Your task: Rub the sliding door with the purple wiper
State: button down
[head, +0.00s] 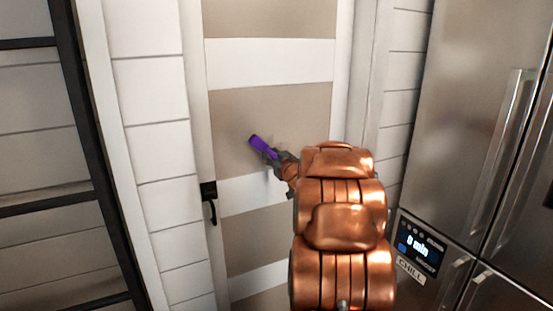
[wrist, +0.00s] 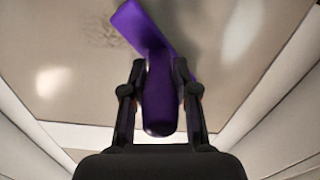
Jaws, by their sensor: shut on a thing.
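The sliding door (head: 268,104) has beige and white bands and fills the middle of the head view. Its beige surface also shows in the wrist view (wrist: 60,60), with a dark smudge (wrist: 104,32) beside the wiper's head. The purple wiper (head: 263,146) is at the door's beige band; in the wrist view its handle (wrist: 159,100) lies between the fingers and its flat head points to the door. I cannot tell whether it touches the door. My gripper (head: 280,158) is shut on the wiper's handle; its fingers also show in the wrist view (wrist: 160,82).
A black handle (head: 211,203) is on the door's left edge. A steel fridge (head: 465,110) with a display (head: 420,246) stands close on the right of my arm. A black ladder-like frame (head: 85,130) stands at the left by white plank walls (head: 150,90).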

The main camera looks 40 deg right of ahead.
jog(key=shift+a+r+p, duration=0.1)
jog(key=shift+r+p, duration=0.35)
jog(key=shift+r, duration=0.1)
jog(key=shift+s+d+r+p, duration=0.1)
jog(key=shift+s+d+p, duration=0.15)
jog(key=shift+d+p, duration=0.4)
jog(key=s+d+p, duration=0.4)
jog(key=d+p, duration=0.2)
jog(key=d, duration=0.5)
jog(key=shift+d+p, duration=0.3)
jog(key=shift+d, duration=0.05)
dwell(0.4)
jog(key=shift+s, duration=0.1)
jog(key=shift+b+v, duration=0.35)
jog(key=shift+v, duration=2.6)
jog(key=shift+a, duration=0.1)
jog(key=shift+f+v, duration=0.2)
jog(key=shift+v, duration=1.25)
